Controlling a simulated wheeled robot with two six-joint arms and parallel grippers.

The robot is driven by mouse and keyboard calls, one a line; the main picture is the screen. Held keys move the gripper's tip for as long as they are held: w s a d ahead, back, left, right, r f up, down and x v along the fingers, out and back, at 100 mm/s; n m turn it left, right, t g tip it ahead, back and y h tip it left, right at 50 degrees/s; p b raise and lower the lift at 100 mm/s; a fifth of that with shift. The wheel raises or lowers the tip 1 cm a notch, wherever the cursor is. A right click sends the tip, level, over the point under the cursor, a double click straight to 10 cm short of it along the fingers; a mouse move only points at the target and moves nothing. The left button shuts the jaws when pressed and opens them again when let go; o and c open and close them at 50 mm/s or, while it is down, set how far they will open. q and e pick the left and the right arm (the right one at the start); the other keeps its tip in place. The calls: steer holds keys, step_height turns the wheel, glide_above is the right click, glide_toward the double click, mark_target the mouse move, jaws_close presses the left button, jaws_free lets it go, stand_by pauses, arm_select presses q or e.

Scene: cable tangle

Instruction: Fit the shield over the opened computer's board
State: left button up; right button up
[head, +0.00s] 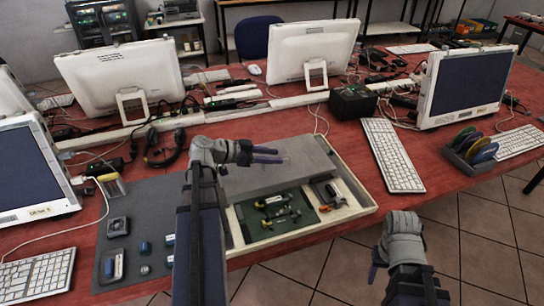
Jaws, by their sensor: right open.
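The opened computer is a flat, pale case (365,203) on the red table, near its front edge. Its green board (290,228) shows in the front part, with dark and yellow parts on it. A flat grey plate (310,160), which looks like the shield, covers the back part of the case and leaves the front of the board bare. My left gripper (278,156) is over this plate, fingers pointing right and close together; whether they hold the plate is unclear. My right gripper (376,266) is open and empty, off the table's front edge, right of the case.
A dark mat (145,210) with small parts lies left of the case. A white keyboard (393,155) and a black box (352,101) stand to the right and behind. A rack of coloured discs (470,150) is further right. Monitors and cables fill the back.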

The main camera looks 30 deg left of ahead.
mark_target(250, 172)
arm_select(q)
steer(key=shift+o, duration=0.2)
steer(key=shift+s+r, duration=0.1)
steer(key=shift+s, duration=0.05)
steer(key=p+v, duration=0.2)
steer(key=v, duration=0.4)
steer(key=shift+a+p, duration=0.1)
steer(key=shift+p, duration=0.25)
steer(key=shift+s+a+r, duration=0.2)
steer(key=shift+s+a, duration=0.2)
steer(key=shift+s, duration=0.15)
step_height(250, 172, up, 6)
steer(key=p, duration=0.6)
